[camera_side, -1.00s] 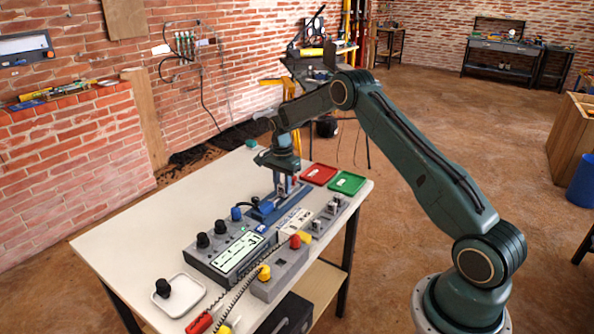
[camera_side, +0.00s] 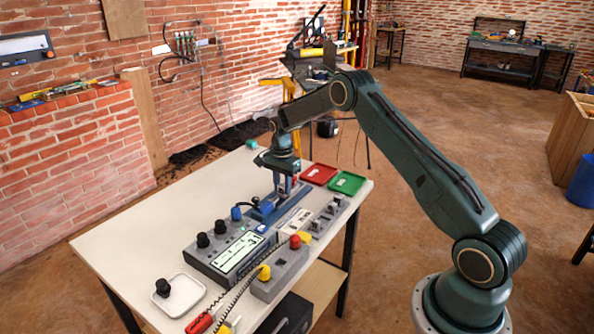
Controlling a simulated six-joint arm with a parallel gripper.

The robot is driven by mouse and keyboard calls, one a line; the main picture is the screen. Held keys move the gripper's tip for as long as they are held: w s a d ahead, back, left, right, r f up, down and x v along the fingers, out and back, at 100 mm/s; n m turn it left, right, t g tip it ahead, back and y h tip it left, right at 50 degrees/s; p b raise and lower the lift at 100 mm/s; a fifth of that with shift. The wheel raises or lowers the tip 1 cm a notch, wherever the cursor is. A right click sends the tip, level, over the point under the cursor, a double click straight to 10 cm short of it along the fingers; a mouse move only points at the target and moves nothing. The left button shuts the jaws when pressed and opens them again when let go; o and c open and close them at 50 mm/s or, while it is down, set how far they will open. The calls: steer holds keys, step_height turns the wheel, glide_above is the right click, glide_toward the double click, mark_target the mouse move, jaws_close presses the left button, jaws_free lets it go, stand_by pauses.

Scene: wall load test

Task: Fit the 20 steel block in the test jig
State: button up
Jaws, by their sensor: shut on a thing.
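My gripper (camera_side: 283,187) points down over the blue test jig (camera_side: 266,207) near the back of the white table. Its fingers are shut on a small steel block, which is mostly hidden between the fingers and the jig's uprights. The block is at the jig, but I cannot tell whether it is seated or held just above. The grey control box (camera_side: 230,252) with a lit display and several black knobs stands in front of the jig.
A red tray (camera_side: 320,174) and a green tray (camera_side: 346,183) lie at the table's back right. A grey box with red and yellow knobs (camera_side: 279,272), a row of small steel pieces (camera_side: 325,214) and a white tray (camera_side: 179,296) are nearby. The table's left side is clear.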

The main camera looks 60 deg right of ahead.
steer(key=shift+f, duration=0.4)
stand_by(0.9)
steer(key=o, duration=1)
steer(key=c, duration=0.3)
steer(key=shift+r, duration=3.45)
